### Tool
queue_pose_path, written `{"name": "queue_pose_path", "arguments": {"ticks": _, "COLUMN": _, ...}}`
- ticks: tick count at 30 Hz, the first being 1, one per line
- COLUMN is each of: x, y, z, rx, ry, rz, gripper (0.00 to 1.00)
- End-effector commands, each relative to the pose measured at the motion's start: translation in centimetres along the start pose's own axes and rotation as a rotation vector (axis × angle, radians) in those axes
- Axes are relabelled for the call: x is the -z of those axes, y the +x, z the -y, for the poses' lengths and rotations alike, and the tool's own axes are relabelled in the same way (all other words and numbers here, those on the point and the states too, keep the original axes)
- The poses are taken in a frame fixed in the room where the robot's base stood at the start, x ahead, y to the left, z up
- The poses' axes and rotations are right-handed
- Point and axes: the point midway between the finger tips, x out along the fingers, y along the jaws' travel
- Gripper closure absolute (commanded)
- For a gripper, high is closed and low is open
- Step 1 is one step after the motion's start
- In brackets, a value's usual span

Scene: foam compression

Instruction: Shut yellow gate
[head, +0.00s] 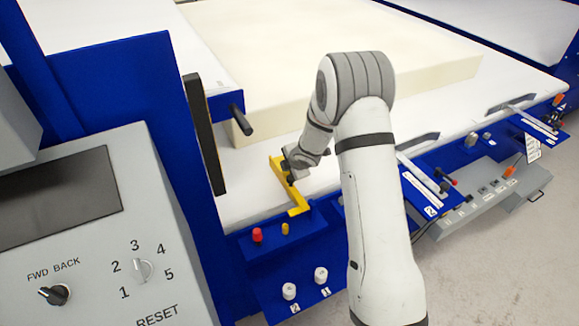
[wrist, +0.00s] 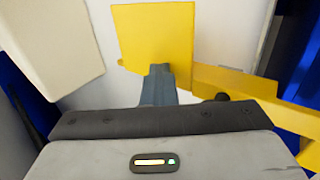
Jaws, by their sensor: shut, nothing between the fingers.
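The yellow gate (head: 296,200) is a bent yellow bar at the front edge of the white bed, just right of the blue frame. In the wrist view it shows as a square yellow plate (wrist: 153,35) with an arm running off to the lower right. My gripper (head: 290,167) is at the gate's far end. In the wrist view my gripper (wrist: 160,72) is shut, with its tips against or very close to the lower edge of the plate. I cannot tell whether they touch.
A large cream foam block (head: 330,60) lies on the white bed behind my arm. A black handle (head: 240,118) sticks out at the left. A blue panel (head: 265,275) with a red button (head: 257,235) and white knobs is in front. A grey control console (head: 90,240) fills the lower left.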

Motion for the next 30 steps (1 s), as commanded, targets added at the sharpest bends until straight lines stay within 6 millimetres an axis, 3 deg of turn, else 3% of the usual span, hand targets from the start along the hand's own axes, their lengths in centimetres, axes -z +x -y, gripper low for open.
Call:
{"name": "queue_pose_path", "arguments": {"ticks": 6, "x": 0.1, "y": 0.0, "z": 0.2, "rx": 0.004, "ry": 0.0, "rz": -0.001, "gripper": 1.0}}
{"name": "queue_pose_path", "arguments": {"ticks": 11, "x": 0.1, "y": -1.2, "z": -0.8, "rx": 0.003, "ry": 0.0, "rz": -0.001, "gripper": 1.0}}
{"name": "queue_pose_path", "arguments": {"ticks": 24, "x": 0.0, "y": -8.4, "z": -6.2, "rx": -0.003, "ry": -0.001, "rz": 0.0, "gripper": 1.0}}
{"name": "queue_pose_path", "arguments": {"ticks": 30, "x": -0.1, "y": -10.6, "z": -7.8, "rx": -0.002, "ry": 0.0, "rz": 0.001, "gripper": 1.0}}
